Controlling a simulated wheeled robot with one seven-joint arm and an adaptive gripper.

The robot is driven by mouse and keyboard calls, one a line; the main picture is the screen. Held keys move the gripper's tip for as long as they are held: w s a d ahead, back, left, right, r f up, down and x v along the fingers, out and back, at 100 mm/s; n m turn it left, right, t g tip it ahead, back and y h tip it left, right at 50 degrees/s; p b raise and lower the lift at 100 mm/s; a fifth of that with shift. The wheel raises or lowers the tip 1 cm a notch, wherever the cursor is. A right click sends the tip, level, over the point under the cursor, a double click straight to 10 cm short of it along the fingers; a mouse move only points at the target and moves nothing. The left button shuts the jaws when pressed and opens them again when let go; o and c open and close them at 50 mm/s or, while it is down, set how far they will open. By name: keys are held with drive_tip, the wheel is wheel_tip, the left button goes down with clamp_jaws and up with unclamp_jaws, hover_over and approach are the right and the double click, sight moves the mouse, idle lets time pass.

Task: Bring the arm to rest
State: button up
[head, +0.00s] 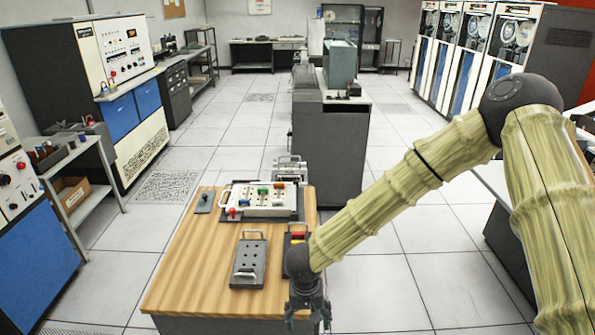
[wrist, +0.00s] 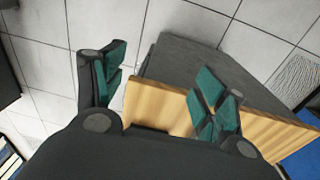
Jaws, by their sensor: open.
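My gripper (head: 310,312) hangs at the front right corner of the wooden table (head: 190,270) in the head view, at the end of my bamboo-like arm. In the wrist view my gripper (wrist: 158,95) has its two green-padded fingers wide apart with nothing between them. The wooden table edge (wrist: 270,128) and the floor show beyond the fingers. The lower tips of my gripper are cut off or hard to make out in the head view.
On the table are a white panel with coloured knobs (head: 265,200), a grey perforated tray (head: 248,265), a small dark plate (head: 204,202) and a dark tray (head: 297,236) partly behind my arm. A grey cabinet (head: 330,150) stands behind. Tiled floor at right (head: 400,285) is clear.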

drive_tip(key=s+d+f+t+h+b, duration=0.1)
drive_tip(key=s+d+f+b, duration=0.1)
drive_tip(key=s+d+f, duration=0.55)
drive_tip(key=s+d+f+t+b, duration=0.15)
drive_tip(key=s+d+f, duration=0.3)
drive_tip(key=f, duration=0.55)
drive_tip(key=s+d+f+g+y+b, duration=0.1)
drive_tip(key=s+d+f, duration=0.2)
drive_tip(key=s, duration=0.5)
drive_tip(key=s+d+f+g+b, duration=0.2)
drive_tip(key=s+d, duration=0.3)
drive_tip(key=s, duration=0.3)
drive_tip(key=shift+s+f+y+b, duration=0.3)
drive_tip(key=shift+s+f+y, duration=0.1)
drive_tip(key=shift+f, duration=0.4)
